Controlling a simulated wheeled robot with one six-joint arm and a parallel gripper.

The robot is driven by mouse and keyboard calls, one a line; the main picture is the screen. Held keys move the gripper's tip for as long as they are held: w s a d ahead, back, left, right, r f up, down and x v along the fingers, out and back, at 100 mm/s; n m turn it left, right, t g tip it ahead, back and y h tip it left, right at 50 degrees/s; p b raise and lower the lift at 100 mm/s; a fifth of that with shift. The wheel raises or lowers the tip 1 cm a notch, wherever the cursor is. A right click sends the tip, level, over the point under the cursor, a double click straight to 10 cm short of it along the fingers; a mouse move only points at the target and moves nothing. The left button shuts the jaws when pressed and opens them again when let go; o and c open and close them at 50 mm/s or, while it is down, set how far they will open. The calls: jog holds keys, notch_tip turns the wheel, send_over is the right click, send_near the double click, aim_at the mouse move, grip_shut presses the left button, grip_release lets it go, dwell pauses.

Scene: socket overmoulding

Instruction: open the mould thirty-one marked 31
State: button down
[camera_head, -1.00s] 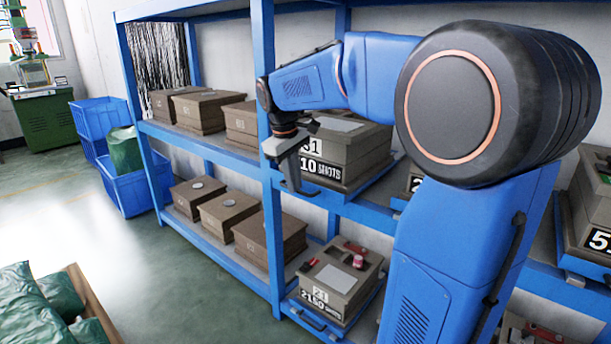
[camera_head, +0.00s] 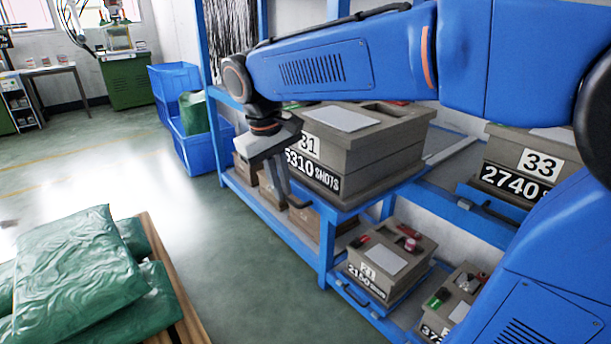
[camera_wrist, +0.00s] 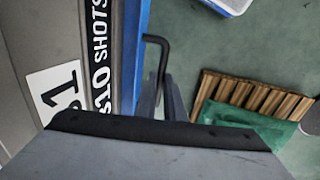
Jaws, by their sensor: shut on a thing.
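Mould 31 (camera_head: 375,148) is a grey-brown block with a white "31" label and a black shots plate. It sits on a blue pull-out tray (camera_head: 372,200) that juts out from the middle shelf. My gripper (camera_head: 284,186) is at the tray's front, left of the mould, with its fingers pointing down. It is shut on the tray's dark handle, mostly hidden by the fingers in the head view. In the wrist view the bent black handle (camera_wrist: 164,52) runs into my gripper (camera_wrist: 167,100), beside the mould's "31" label (camera_wrist: 60,92). The mould's lid appears to be on.
Mould 33 (camera_head: 525,165) stands to the right on the same level. Moulds with small red and green items (camera_head: 385,262) sit on the lower shelf. Green sacks (camera_head: 80,265) lie on a wooden pallet at lower left. Blue crates (camera_head: 180,90) stand behind; open floor lies between.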

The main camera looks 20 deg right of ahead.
jog(key=s+a, duration=0.4)
jog(key=a, duration=0.7)
jog(key=shift+a, duration=0.2)
jog(key=c, duration=1.8)
grip_release()
jog(key=shift+c, duration=0.2)
notch_tip(320, 180, up, 17)
jog(key=s+a, duration=0.1)
jog(key=a, duration=0.2)
jog(key=shift+s, duration=0.1)
